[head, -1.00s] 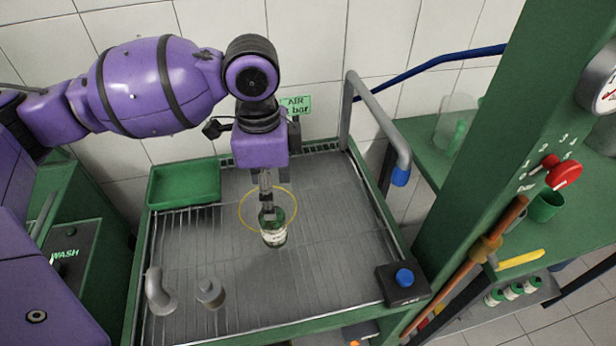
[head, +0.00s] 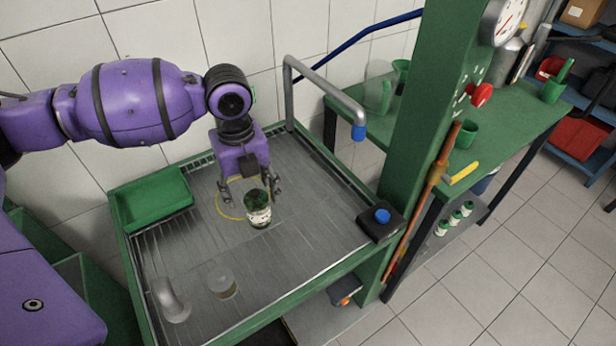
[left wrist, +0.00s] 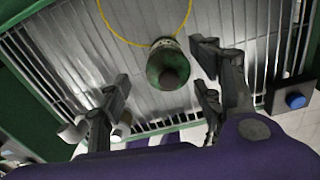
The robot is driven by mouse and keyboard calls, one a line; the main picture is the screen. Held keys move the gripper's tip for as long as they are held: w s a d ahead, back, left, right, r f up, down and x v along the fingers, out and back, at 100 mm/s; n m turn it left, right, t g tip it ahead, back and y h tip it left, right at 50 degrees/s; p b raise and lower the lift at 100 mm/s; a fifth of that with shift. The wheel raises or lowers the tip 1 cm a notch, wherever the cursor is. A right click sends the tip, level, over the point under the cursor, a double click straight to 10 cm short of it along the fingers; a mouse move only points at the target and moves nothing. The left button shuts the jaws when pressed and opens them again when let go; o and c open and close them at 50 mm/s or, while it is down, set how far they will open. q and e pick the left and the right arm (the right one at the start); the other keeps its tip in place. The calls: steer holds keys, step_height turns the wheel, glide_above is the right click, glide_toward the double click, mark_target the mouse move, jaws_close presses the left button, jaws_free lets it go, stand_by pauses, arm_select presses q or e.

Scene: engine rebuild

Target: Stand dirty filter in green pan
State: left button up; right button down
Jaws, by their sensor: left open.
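The dirty filter (head: 258,211), a small green canister with a pale label, stands upright on the ridged wash tray (head: 300,222) at the edge of a yellow ring. In the left wrist view the filter (left wrist: 168,66) shows its green end and dark centre. My left gripper (head: 250,194) is open just behind and above it, fingers spread wide. In the left wrist view the left gripper (left wrist: 161,84) has a finger on each side; I cannot tell if either touches it. The green pan (head: 155,201) lies empty at the tray's back left corner. My right gripper is out of view.
A grey bent pipe (head: 325,92) rises at the back, and a blue button box (head: 381,219) sits at the right edge.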

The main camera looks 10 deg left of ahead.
mark_target(257, 212)
arm_select(q)
steer(key=shift+f, duration=0.45)
steer(key=f, duration=0.7)
steer(key=shift+w+d+f, duration=0.1)
steer(key=shift+w+d, duration=0.05)
steer(key=shift+d, duration=0.05)
steer(key=c, duration=1.4)
steer(key=shift+r, duration=0.7)
steer(key=s+d+r, duration=0.3)
steer(key=r, duration=0.1)
steer(key=s+d+r, duration=0.3)
steer(key=s+d+r+p, duration=0.1)
steer(key=s+d+r, duration=0.3)
steer(key=shift+r, duration=0.35)
